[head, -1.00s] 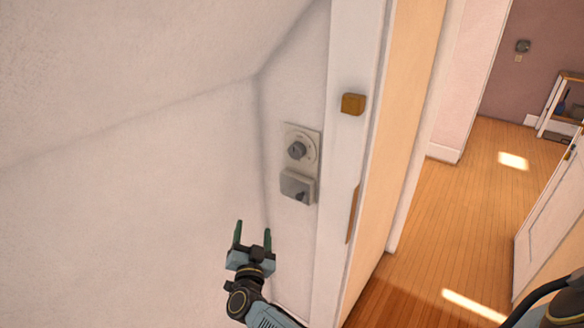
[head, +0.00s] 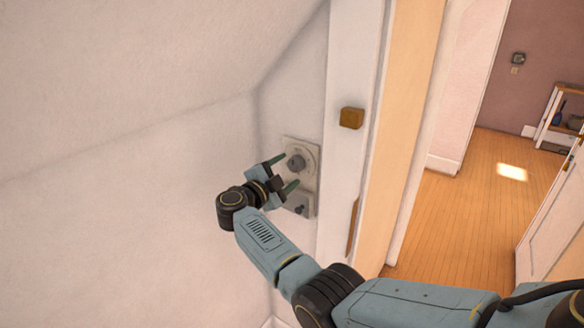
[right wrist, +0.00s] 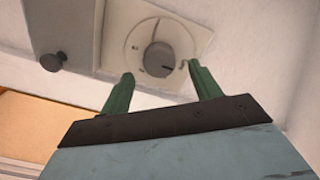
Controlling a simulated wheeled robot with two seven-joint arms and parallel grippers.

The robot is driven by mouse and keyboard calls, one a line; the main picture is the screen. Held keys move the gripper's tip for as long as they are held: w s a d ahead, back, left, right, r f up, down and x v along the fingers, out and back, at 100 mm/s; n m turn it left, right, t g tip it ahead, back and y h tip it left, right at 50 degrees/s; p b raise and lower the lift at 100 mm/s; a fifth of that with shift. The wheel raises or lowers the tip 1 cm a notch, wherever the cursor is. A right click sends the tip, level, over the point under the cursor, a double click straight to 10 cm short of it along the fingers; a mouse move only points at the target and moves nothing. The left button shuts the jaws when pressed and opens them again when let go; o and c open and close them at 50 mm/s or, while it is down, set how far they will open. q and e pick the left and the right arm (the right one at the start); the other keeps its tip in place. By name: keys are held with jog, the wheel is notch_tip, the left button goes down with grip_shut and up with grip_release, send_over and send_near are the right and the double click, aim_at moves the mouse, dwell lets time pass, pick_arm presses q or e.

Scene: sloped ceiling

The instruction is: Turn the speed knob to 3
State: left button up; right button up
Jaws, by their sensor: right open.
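The grey round knob (head: 296,162) sits on a pale dial on a light wall plate (head: 313,150). In the right wrist view the knob (right wrist: 159,60) shows a dark mark toward its right side; the dial's markings are too small to read. My right gripper (head: 291,169) is open in front of the plate. In the right wrist view its green fingertips (right wrist: 161,69) lie either side of the knob's near edge, with gaps; I cannot tell how far off the knob they are. My left gripper is not in view.
A brown block (head: 351,118) is on the white door frame to the right. The sloped ceiling (head: 130,80) closes in on the left. Open wooden floor (head: 450,220) lies beyond the doorway.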

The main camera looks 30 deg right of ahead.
aim_at(293, 167)
jog(key=shift+x, duration=1.7)
jog(key=c, duration=1)
